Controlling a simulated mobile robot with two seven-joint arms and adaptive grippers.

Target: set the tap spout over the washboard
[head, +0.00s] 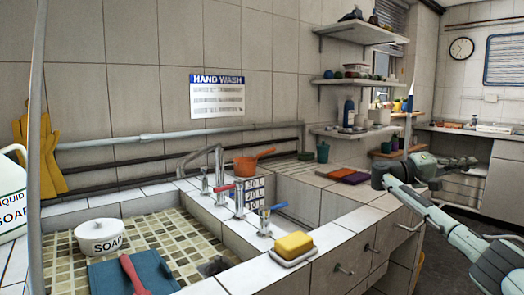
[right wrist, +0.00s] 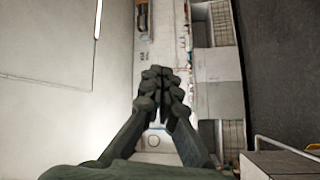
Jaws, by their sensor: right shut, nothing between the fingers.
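I cannot pick out a washboard for certain; a blue flat piece (head: 112,276) lies in the tiled basin, partly cut off. My right gripper (head: 474,160) is shut and empty, far right of the tap, beyond the counter; its closed fingers show in the right wrist view (right wrist: 161,72). My left gripper is out of view.
A white soap pot (head: 99,237) and red-handled brush (head: 133,274) are in the tiled basin. An orange pan (head: 246,164) sits behind. A yellow sponge (head: 294,244) lies on the front ledge. Open floor lies at right.

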